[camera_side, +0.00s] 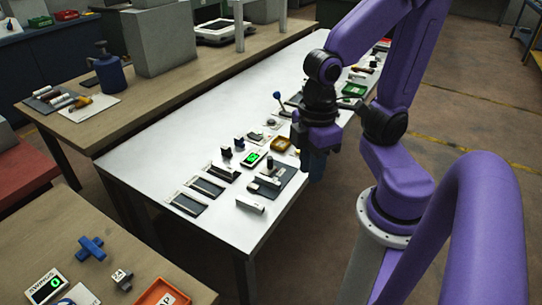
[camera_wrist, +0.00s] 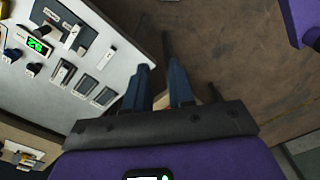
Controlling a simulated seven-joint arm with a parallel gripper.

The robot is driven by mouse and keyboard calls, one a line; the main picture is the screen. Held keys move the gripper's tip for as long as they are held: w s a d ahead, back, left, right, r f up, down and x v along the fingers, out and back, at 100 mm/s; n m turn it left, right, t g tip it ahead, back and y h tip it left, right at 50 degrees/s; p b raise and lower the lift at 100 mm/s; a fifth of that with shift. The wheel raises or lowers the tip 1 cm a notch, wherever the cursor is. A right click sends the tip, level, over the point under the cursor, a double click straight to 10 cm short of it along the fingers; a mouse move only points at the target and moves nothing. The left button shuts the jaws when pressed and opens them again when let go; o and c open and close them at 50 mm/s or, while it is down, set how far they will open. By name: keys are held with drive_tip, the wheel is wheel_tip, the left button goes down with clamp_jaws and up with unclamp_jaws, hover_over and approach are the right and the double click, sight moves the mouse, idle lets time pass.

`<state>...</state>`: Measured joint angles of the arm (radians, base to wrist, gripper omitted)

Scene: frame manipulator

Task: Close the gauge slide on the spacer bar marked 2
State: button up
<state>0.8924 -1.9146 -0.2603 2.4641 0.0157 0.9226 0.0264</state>
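A dark plate with a pale upright block and a black knob, likely the gauge (camera_side: 290,177), lies near the table's right edge; it also shows at the wrist view's upper left (camera_wrist: 88,17). A loose pale bar (camera_side: 250,206) lies near the front edge, and in the wrist view it is left of my fingers (camera_wrist: 109,58). Several dark slots (camera_side: 187,204) lie in a row to its left. No number on a bar is readable. My gripper (camera_side: 318,172) hangs by the table's right edge; its blue fingers are apart and empty in the wrist view (camera_wrist: 163,72).
A display with green digits (camera_side: 253,159) and small dark knobbed pieces (camera_side: 226,152) stand behind the slots.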

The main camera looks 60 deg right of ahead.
drive_tip(key=w+m, duration=0.3)
drive_tip(key=w, duration=0.1)
drive_tip(key=w+d+m+g, duration=0.1)
drive_tip(key=w+m, duration=0.1)
drive_tip(key=w, duration=0.1)
drive_tip(key=w+d+m, duration=0.1)
drive_tip(key=w+m, duration=0.2)
drive_tip(key=w, duration=0.1)
drive_tip(key=shift+w+d+f+m, duration=0.1)
drive_tip(key=shift+w+f+m, duration=0.2)
drive_tip(key=shift+f, duration=0.1)
clamp_jaws()
drive_tip(key=m+y, duration=0.3)
drive_tip(key=m, duration=1)
hover_over(268, 164)
drive_tip(key=w+d, duration=0.2)
drive_tip(key=w, duration=0.1)
wheel_tip(268, 164, down, 5)
drive_tip(key=d+f+m+y, duration=0.1)
drive_tip(key=d+f+m, duration=0.45)
drive_tip(key=d, duration=0.45)
drive_tip(key=x, duration=0.5)
drive_tip(key=s+x, duration=0.1)
drive_tip(key=x, duration=0.2)
drive_tip(key=shift+a+r, duration=0.15)
drive_tip(key=shift+a, duration=0.15)
drive_tip(key=shift+s+a, duration=0.15)
drive_tip(key=shift+a, duration=0.95)
drive_tip(key=shift+s+a, duration=0.2)
drive_tip(key=shift+a, duration=0.75)
